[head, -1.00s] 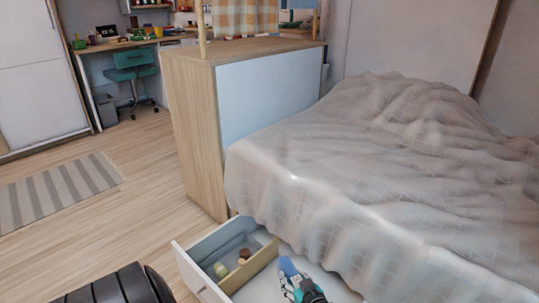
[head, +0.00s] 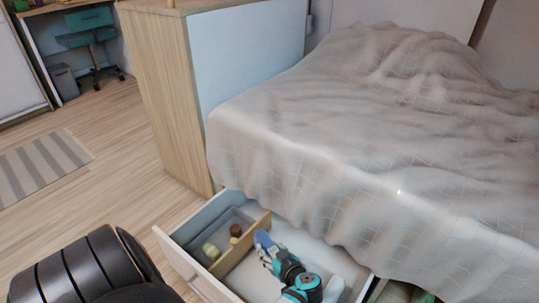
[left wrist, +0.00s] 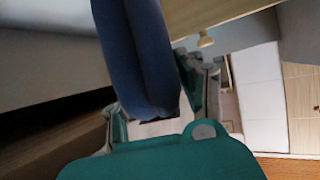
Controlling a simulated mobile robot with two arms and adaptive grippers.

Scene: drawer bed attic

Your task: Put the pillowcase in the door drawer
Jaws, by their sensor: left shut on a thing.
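The pillowcase (head: 261,238) is a small blue folded cloth. My left gripper (head: 268,256) is shut on it, over the open drawer beside the wooden divider. In the left wrist view the pillowcase (left wrist: 140,50) hangs as a long blue fold between the fingers (left wrist: 158,108). The drawer (head: 196,275) is pulled out from under the bed, with pale walls and a light floor. I cannot tell whether the cloth touches the drawer floor. My right gripper is not in view.
The wooden divider (head: 228,262) splits off a left compartment holding a pale green item (head: 211,251) and a brown item (head: 236,230). The bed (head: 370,150) with its draped cover overhangs the drawer's back. A wooden cabinet (head: 160,100) stands behind. Floor to the left is open, with a striped rug (head: 40,165).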

